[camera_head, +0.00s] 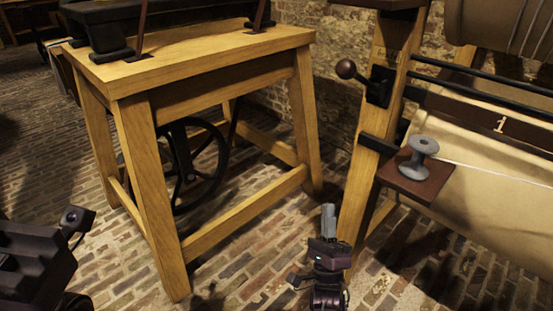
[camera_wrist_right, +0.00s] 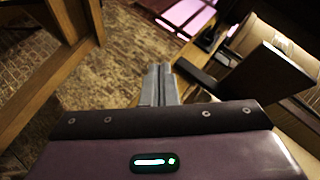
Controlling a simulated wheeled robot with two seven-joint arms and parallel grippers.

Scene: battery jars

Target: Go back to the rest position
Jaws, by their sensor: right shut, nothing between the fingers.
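My right gripper (camera_head: 328,218) is at the bottom centre of the head view, above the brick floor, with its grey fingers together and nothing between them. It stands in front of the gap between the wooden bench and the post of the machine on the right. The right wrist view also shows its fingers (camera_wrist_right: 158,86) side by side and closed. In the head view, dark parts of my left arm show at the lower left edge, but the left gripper's fingers cannot be made out.
A wooden bench (camera_head: 210,58) with a dark wheel (camera_head: 190,165) below stands at left centre. At right, a machine has a wooden post (camera_head: 375,125), a knobbed lever (camera_head: 347,70) and a brown shelf (camera_head: 405,183) bearing a grey spool (camera_head: 418,158). Brick floor (camera_head: 235,268) is open in front.

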